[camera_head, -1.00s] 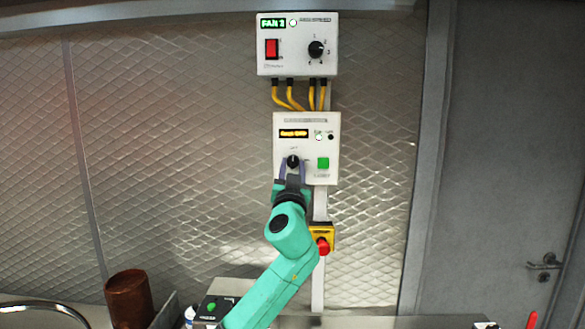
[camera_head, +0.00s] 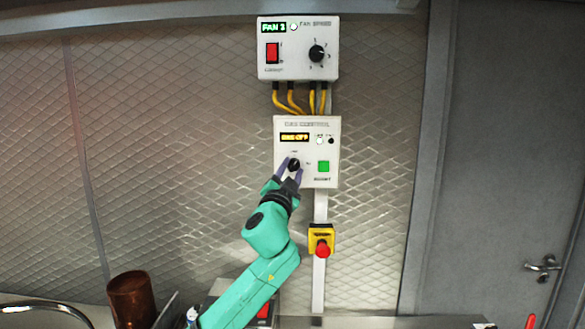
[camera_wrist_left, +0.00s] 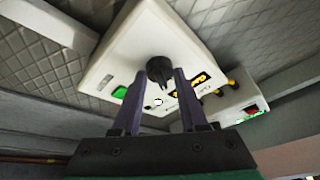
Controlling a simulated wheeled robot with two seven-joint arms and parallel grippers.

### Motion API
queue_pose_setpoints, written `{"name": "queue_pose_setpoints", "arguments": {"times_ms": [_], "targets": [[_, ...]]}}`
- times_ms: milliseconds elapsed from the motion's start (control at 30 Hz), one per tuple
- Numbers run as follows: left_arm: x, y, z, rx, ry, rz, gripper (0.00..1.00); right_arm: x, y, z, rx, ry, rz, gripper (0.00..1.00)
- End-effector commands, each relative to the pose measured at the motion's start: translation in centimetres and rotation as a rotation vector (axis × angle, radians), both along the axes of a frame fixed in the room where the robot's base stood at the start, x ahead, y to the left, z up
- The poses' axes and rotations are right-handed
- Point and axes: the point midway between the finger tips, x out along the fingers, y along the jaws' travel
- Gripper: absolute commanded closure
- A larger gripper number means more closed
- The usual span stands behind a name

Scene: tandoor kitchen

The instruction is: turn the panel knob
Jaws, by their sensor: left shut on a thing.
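The lower white control panel (camera_head: 308,178) hangs on the wall, with a black knob (camera_head: 293,164) at its lower left and a lit amber display above it. My left gripper (camera_head: 289,171) reaches up from below and is shut on this knob, tilted over to the lower left. In the left wrist view the knob (camera_wrist_left: 160,68) sits between the tips of my two purple fingers (camera_wrist_left: 160,80). The fingers partly hide the panel's markings. My right gripper is not in view.
A fan box (camera_head: 297,70) with a red switch and its own black knob hangs above, joined by yellow cables. A green button (camera_head: 323,166) is right of the held knob. A red emergency stop (camera_head: 322,249) is below. A brown pot (camera_head: 131,300) stands lower left.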

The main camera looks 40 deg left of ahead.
Motion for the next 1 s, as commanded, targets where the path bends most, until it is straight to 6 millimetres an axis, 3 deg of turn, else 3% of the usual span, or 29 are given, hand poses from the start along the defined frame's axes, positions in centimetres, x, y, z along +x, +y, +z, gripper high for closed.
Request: {"name": "queue_pose_setpoints", "arguments": {"times_ms": [300,1000], "targets": [[-0.17,0.26,0.29,0.242,0.185,0.003,1.00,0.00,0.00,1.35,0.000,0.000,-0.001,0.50],[-0.38,0.51,0.91,0.732,0.554,0.006,1.00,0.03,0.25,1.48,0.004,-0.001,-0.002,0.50]]}}
